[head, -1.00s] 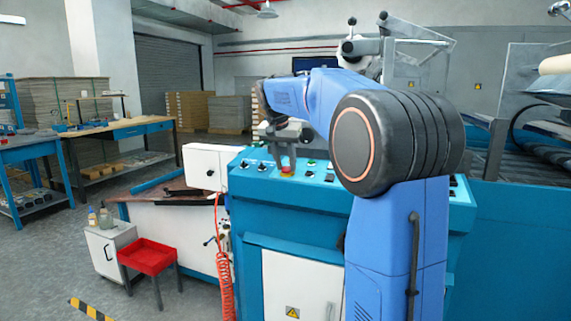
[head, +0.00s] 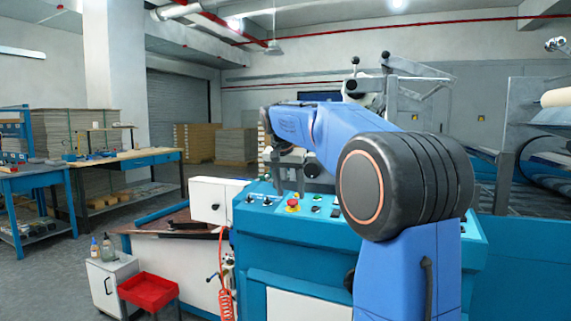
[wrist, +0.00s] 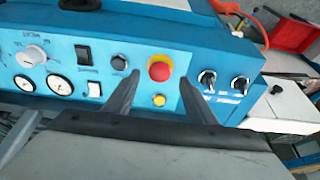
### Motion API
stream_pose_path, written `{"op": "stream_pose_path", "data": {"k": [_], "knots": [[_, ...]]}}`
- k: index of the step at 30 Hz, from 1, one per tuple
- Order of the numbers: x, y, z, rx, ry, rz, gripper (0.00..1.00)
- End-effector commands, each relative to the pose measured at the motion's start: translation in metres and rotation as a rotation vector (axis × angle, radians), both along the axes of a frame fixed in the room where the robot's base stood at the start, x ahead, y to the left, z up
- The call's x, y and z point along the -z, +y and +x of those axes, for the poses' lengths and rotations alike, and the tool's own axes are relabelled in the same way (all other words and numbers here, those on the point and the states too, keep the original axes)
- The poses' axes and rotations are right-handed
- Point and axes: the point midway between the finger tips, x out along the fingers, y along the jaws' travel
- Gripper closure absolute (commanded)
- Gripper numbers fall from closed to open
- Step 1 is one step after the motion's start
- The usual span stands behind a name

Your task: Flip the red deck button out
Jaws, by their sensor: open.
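The red deck button (head: 292,204) is a round mushroom knob on a yellow collar, on the sloping blue control deck (head: 262,218). In the wrist view the red button (wrist: 159,71) shows between my two finger ends, with a small yellow button (wrist: 159,100) beside it. My gripper (head: 290,190) is open, fingers pointing down just above the button in the head view. It also shows in the wrist view (wrist: 160,78), one finger to each side of the knob. I cannot tell whether a finger touches it; nothing is held.
Black rotary switches (wrist: 207,78) sit right of the button in the wrist view. Rocker switches (wrist: 94,89), dials (wrist: 60,85) and a white knob (wrist: 31,57) are on its left. A white box (head: 213,199) stands beside the deck, with a red coiled hose (head: 226,302) below.

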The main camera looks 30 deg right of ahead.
Motion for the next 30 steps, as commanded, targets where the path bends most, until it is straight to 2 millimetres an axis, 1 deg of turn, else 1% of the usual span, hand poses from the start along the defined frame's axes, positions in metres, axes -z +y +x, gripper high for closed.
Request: {"op": "stream_pose_path", "data": {"k": [1, 12, 18, 24, 30], "knots": [[-0.009, 0.003, -0.002, -0.002, -0.002, -0.001, 0.49], [-0.078, 0.026, -0.019, -0.001, -0.004, -0.001, 0.49], [-0.112, 0.036, -0.028, 0.000, -0.001, 0.000, 0.49], [-0.134, 0.044, -0.034, 0.000, -0.001, 0.000, 0.49], [-0.141, 0.046, -0.036, 0.000, -0.001, -0.001, 0.49]]}}
